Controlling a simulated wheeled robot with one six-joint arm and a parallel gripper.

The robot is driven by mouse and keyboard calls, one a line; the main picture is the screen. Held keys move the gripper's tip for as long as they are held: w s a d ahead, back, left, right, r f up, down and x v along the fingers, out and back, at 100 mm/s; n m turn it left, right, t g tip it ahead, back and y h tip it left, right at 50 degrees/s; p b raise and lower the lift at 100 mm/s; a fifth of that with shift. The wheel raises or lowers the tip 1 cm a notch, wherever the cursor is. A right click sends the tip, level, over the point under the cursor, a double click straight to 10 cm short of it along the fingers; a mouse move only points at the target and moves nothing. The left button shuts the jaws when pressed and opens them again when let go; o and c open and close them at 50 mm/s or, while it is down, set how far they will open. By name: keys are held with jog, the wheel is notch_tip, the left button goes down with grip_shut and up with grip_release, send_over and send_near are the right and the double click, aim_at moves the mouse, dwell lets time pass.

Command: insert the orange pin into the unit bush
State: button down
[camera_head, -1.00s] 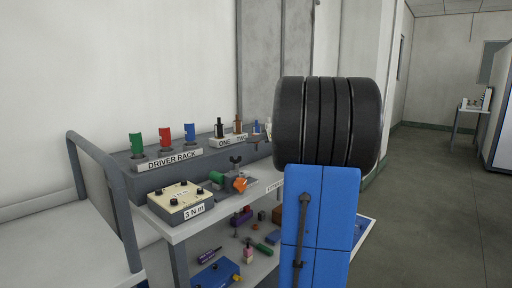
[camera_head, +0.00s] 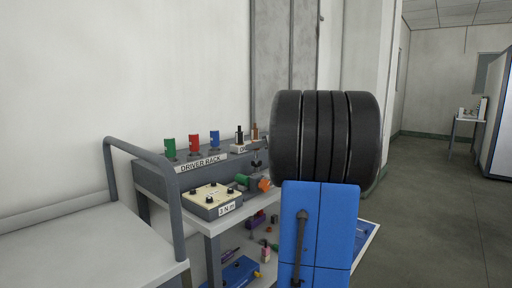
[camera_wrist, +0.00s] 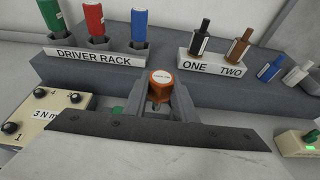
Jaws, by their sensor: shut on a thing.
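The orange pin (camera_wrist: 161,82) shows in the wrist view as an orange cylinder with a pale label on its end, facing the camera. My gripper (camera_wrist: 161,100) has its two grey fingers on either side of it and is shut on it. In the head view an orange end (camera_head: 264,184) shows beside a green cylinder (camera_head: 243,180), right of the 3 N m box. The black and blue link of my arm hides most of what lies right of it there. I cannot make out the unit bush or its hole; only a bit of green (camera_wrist: 117,111) shows left of the fingers in the wrist view.
The driver rack (camera_wrist: 92,57) holds green, red and blue drivers behind the pin. A ONE/TWO stand (camera_wrist: 212,70) holds black and brown pieces. The 3 N m box (camera_head: 212,198) stands left. A lower shelf holds loose parts. A grey trolley (camera_head: 85,245) is at left.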

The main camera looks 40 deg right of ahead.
jog(key=shift+f, duration=2.85)
jog(key=shift+f, duration=2.25)
jog(key=c, duration=1.4)
grip_release()
jog(key=shift+f, duration=0.1)
jog(key=shift+s, duration=0.1)
jog(key=v, duration=1.7)
jog(key=shift+s+d+r, duration=0.1)
jog(key=shift+r, duration=0.1)
